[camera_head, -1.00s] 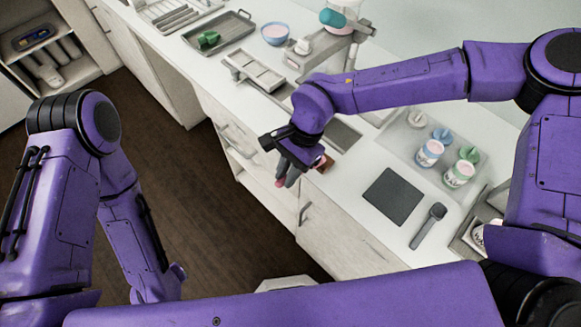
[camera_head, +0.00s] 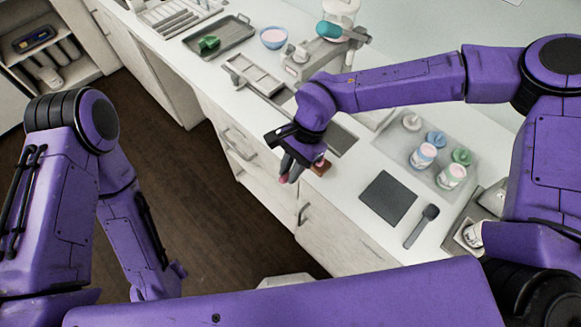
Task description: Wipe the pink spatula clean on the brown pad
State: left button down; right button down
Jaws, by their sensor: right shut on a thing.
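My right gripper (camera_head: 290,168) is over the front edge of the counter, pointing down, shut on the pink spatula (camera_head: 284,178). Only a small pink part of the spatula shows below the fingers; the rest is hidden by the gripper. The brown pad (camera_head: 322,168) lies on the counter just right of the gripper and is partly covered by it. I cannot tell whether the spatula touches the pad. My left arm hangs at the left, low over the floor; its gripper (camera_head: 163,283) is partly visible near the bottom, and its jaws cannot be made out.
A dark grey mat (camera_head: 388,198) and a grey scoop (camera_head: 422,226) lie on the counter to the right. Behind them a tray (camera_head: 398,150) holds cups and lids. A grey tray with a green item (camera_head: 208,43) and a blue bowl (camera_head: 274,37) stand at the back.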

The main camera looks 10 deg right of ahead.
jog(key=shift+r, duration=2.05)
jog(key=shift+s, duration=0.1)
